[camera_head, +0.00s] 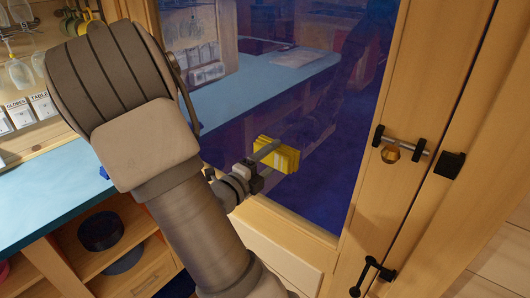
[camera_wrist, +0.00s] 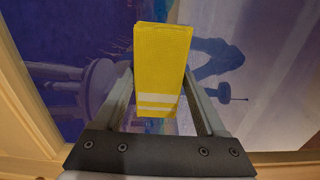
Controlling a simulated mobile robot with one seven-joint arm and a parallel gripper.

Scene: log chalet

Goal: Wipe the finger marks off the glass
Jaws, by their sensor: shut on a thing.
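My gripper (camera_head: 260,160) is shut on a yellow sponge or folded cloth (camera_head: 279,156) with pale stripes. In the wrist view the yellow block (camera_wrist: 162,70) sits between the two fingers of my gripper (camera_wrist: 160,100). The dark glass pane (camera_head: 340,110) is set in a light wooden frame, and the yellow block is at its lower part. I cannot tell whether the block touches the glass. The glass (camera_wrist: 260,70) fills much of the wrist view and shows reflections. I cannot make out finger marks on it.
A wooden door frame (camera_head: 415,100) with a metal bar handle (camera_head: 402,144) and black fittings stands right of the glass. A blue counter (camera_head: 40,205) with a shelf of dark bowls (camera_head: 100,231) below is at left.

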